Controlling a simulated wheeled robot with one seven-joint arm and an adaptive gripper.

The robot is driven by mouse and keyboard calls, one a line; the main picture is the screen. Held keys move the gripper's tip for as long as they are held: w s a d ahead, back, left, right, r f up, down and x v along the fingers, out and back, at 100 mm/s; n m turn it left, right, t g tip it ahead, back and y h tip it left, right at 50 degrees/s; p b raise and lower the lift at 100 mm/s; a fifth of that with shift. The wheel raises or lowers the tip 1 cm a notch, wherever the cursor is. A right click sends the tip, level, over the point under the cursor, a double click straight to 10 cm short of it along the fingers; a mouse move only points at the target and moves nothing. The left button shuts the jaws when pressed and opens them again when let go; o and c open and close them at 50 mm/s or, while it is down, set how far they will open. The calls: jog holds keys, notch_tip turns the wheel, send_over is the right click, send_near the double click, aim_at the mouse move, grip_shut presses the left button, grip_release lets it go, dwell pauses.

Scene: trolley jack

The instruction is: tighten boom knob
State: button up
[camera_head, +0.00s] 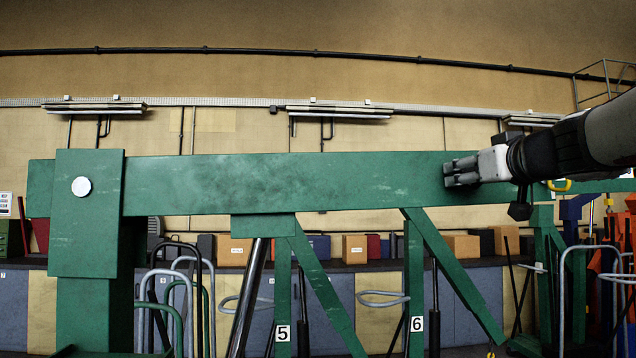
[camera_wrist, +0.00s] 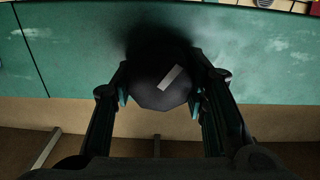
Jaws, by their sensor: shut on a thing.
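The green boom (camera_head: 300,183) runs level across the head view. My gripper (camera_head: 450,174) is at its right part, with its fingers against or very near the boom's front face. In the wrist view, a dark, many-sided boom knob (camera_wrist: 150,92) with a pale bar mark sits at the boom (camera_wrist: 60,45). My gripper (camera_wrist: 158,90) has one finger on each side of the knob and is shut on it. The pale mark slants up to the right. In the head view the knob is hidden by my gripper.
A green post (camera_head: 88,215) with a round white disc carries the boom's left end. Diagonal green braces and dark cylinders stand below, near number plates 5 (camera_head: 283,335) and 6 (camera_head: 417,324). Boxes (camera_head: 355,247) line a shelf behind. Space above the boom is clear.

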jog(key=shift+w+f+m+b, duration=0.15)
jog(key=shift+m+b, duration=0.95)
jog(key=shift+b, duration=0.65)
jog(key=m+b, duration=0.1)
jog(key=m, duration=0.2)
jog(key=shift+d+b, duration=0.1)
jog(key=shift+b, duration=0.2)
jog(key=m, duration=0.5)
jog(key=shift+d, duration=0.1)
jog(key=m, duration=0.4)
jog(key=shift+d, duration=0.1)
jog(key=m, duration=0.4)
jog(key=shift+s+p, duration=0.2)
jog(key=shift+p, duration=0.15)
jog(key=m+p, duration=0.1)
jog(key=m, duration=0.3)
jog(key=shift+f+m, duration=0.15)
jog(key=shift+m, duration=0.15)
jog(key=m+p, duration=0.2)
jog(key=m, duration=0.3)
jog(key=shift+f, duration=0.1)
jog(key=shift+f+m+p, duration=0.15)
jog(key=shift+m+p, duration=0.35)
jog(key=shift+m, duration=0.9)
